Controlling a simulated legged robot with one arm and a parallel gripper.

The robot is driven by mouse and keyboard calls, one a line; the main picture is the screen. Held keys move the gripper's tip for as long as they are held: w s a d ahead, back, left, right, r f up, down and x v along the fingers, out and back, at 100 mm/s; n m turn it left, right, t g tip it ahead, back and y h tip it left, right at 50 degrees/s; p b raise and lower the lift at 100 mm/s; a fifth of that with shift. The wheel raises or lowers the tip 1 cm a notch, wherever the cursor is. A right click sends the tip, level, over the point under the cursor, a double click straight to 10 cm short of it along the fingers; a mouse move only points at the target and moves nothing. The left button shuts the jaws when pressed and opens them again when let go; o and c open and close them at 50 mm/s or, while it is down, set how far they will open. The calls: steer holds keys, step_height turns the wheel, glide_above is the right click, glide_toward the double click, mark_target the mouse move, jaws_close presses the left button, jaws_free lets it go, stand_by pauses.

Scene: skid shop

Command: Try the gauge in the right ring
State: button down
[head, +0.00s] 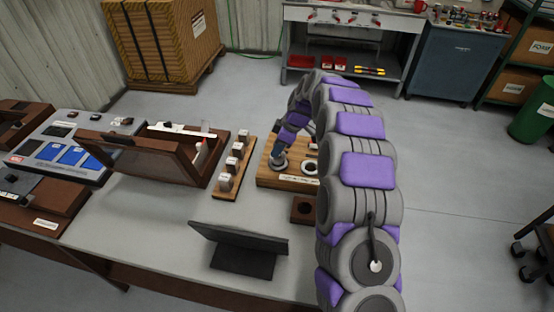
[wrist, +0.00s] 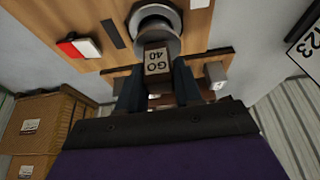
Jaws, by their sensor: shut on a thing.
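My gripper (head: 280,157) is at the left side of the wooden ring board (head: 267,180) in the head view. In the wrist view its two dark fingers (wrist: 157,90) are shut on a gauge (wrist: 157,60) labelled "GO 40". The gauge's lower part overlaps a grey ring (wrist: 155,10) with a dark bore; I cannot tell whether it is inside or in front of it. In the head view a grey round part (head: 278,166) lies under my gripper. The right ring (head: 310,168) shows on the board with an open dark hole and nothing in it.
A wooden rack (head: 232,178) of several capped gauges stands left of the board. A small wooden block (head: 303,209) with a hole and a dark tilted stand (head: 240,245) are nearer. An open wooden case (head: 145,155) stands further left. The bench front is mostly bare.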

steer(key=shift+r+p, duration=0.5)
steer(key=shift+r, duration=2.65)
steer(key=shift+d, duration=0.1)
